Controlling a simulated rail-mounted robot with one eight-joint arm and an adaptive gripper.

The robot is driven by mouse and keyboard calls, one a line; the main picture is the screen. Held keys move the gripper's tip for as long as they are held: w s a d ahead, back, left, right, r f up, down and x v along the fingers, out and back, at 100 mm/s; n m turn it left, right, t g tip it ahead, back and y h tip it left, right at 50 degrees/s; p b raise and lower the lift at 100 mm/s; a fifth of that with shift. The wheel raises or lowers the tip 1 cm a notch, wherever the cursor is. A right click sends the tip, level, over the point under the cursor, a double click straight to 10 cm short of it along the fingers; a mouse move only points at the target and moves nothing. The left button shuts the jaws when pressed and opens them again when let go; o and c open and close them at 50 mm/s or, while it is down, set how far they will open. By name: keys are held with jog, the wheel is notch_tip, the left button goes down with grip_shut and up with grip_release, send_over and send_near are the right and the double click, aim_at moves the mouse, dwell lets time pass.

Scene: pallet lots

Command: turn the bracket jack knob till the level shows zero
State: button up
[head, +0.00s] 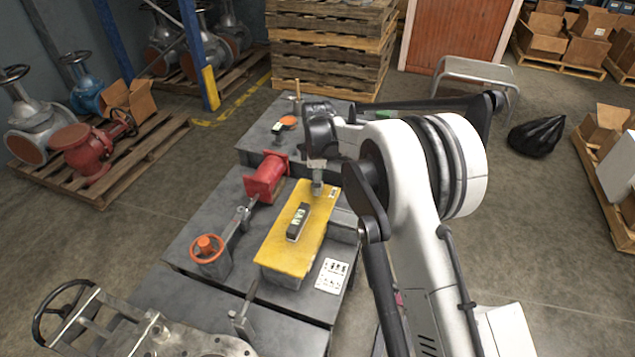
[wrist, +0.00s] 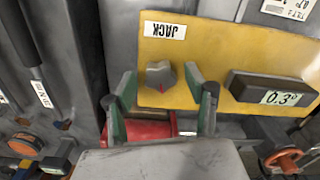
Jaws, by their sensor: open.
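The grey jack knob (wrist: 161,76) with a red mark sits on the yellow bracket (wrist: 200,55), beside a white JACK label. A dark level (wrist: 250,82) with a readout of about 0.3° lies on the bracket to the right. In the head view the level (head: 297,222) lies on the yellow bracket (head: 285,255), and my gripper (head: 317,188) is over its far end, with the knob not clearly visible. In the wrist view my gripper (wrist: 159,71) is open, with its green fingertips on either side of the knob and gaps showing. Contact cannot be told.
A red cylinder (head: 266,178) and an orange handwheel (head: 207,249) stand left of the bracket on the grey bench (head: 190,235). A white label card (head: 332,275) lies at the bench's near right. A large valve with a black wheel (head: 62,312) occupies the lower left.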

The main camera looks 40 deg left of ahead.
jog(key=c, duration=1.1)
jog(key=shift+c, duration=0.2)
jog(key=shift+f+m, duration=0.1)
jog(key=shift+m, duration=0.2)
jog(key=m+b, duration=0.2)
jog(key=shift+f+m, duration=0.1)
jog(key=shift+m, duration=0.2)
jog(key=m+b, duration=0.2)
jog(key=m, duration=0.3)
jog(key=shift+m, duration=0.3)
jog(key=m+b, duration=0.1)
jog(key=m, duration=0.3)
jog(key=shift+b, duration=0.3)
jog(key=shift+m+b, duration=0.4)
jog(key=shift+m, duration=2.1)
